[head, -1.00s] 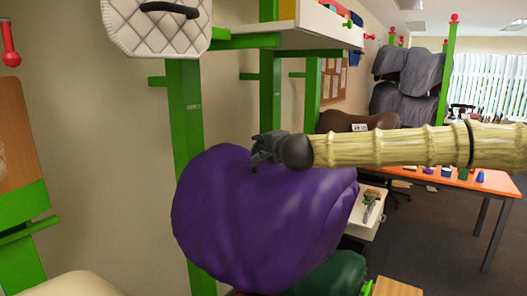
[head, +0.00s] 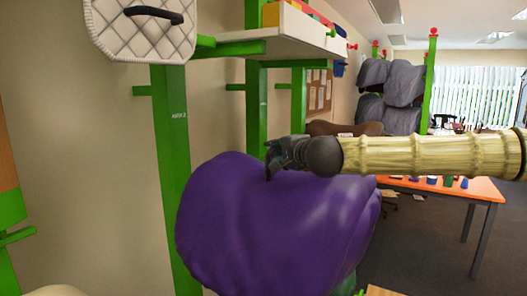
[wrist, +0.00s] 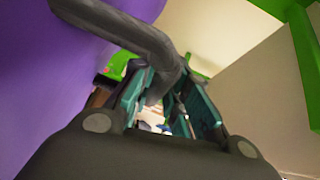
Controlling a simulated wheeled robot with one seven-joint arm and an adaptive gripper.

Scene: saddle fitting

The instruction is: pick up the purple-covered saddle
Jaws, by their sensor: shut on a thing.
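The purple-covered saddle (head: 275,225) fills the lower middle of the head view, a large rounded bulk in front of a green rack post. Its purple cover also fills the left of the wrist view (wrist: 40,70). My gripper (head: 275,160) is at the saddle's top edge, with my arm reaching in from the right. In the wrist view, the teal fingers of my gripper (wrist: 165,100) stand on both sides of a dark grey curved handle (wrist: 150,40) and are shut on it. The saddle's underside is out of frame, so what lies beneath it is hidden.
Green rack posts (head: 170,170) stand close behind and left of the saddle. A white quilted pad (head: 140,28) hangs at upper left, beside a white shelf (head: 290,45). Grey-covered saddles (head: 390,95) and an orange table (head: 470,188) are farther back; floor shows at right.

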